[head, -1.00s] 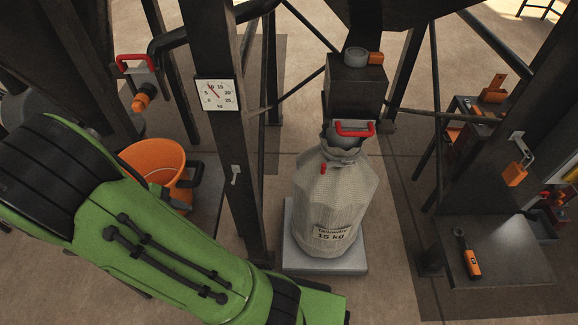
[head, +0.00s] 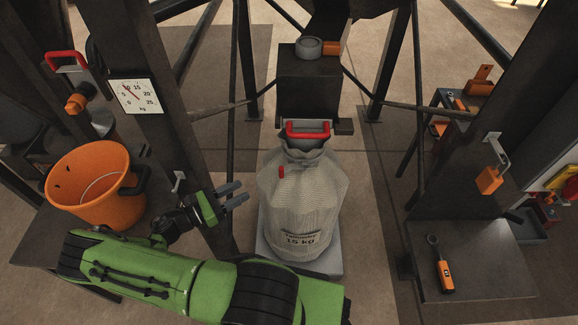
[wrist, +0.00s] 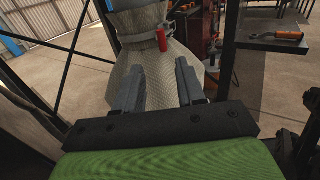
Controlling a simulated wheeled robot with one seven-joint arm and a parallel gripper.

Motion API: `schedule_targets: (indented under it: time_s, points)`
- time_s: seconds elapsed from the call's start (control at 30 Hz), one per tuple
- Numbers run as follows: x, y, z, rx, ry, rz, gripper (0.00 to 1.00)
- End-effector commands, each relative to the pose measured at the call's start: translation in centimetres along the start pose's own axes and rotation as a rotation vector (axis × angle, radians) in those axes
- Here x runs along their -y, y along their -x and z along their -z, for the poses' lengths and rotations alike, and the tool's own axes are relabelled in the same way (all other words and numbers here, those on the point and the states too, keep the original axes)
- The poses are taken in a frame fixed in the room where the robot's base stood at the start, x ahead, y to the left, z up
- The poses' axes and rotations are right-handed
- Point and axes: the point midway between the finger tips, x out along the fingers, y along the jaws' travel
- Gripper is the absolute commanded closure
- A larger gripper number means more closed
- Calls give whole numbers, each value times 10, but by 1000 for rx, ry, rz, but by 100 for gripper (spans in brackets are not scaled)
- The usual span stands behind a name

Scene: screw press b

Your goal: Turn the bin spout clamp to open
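The bin spout (head: 308,98) is a dark box above a pale woven sack (head: 302,205) marked 15 kg. A red U-shaped handle (head: 307,129) is at the spout's bottom, above the sack's neck. A small red lever grip (head: 281,172) hangs at the sack's left shoulder. It also shows as a red cylinder in the wrist view (wrist: 162,40). I cannot tell for certain which red part is the clamp. My gripper (head: 242,193) is open and empty, left of the sack and slightly below the lever grip. In the wrist view its two fingers (wrist: 158,85) are apart, pointing towards the sack.
The sack stands on a pale scale platform (head: 325,264). A dark post with a dial (head: 136,96) and an orange bucket (head: 95,185) are on the left. A dark shelf (head: 500,270) with an orange-handled tool (head: 441,265) is at the right. Thin braces flank the spout.

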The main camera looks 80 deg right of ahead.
Motion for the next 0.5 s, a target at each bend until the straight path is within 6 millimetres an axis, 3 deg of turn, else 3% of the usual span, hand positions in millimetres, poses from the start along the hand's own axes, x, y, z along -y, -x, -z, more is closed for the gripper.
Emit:
schedule_targets:
  time_s: [0.5]
  points:
    - [3, -124, 1, -2, -1, 9, 61]
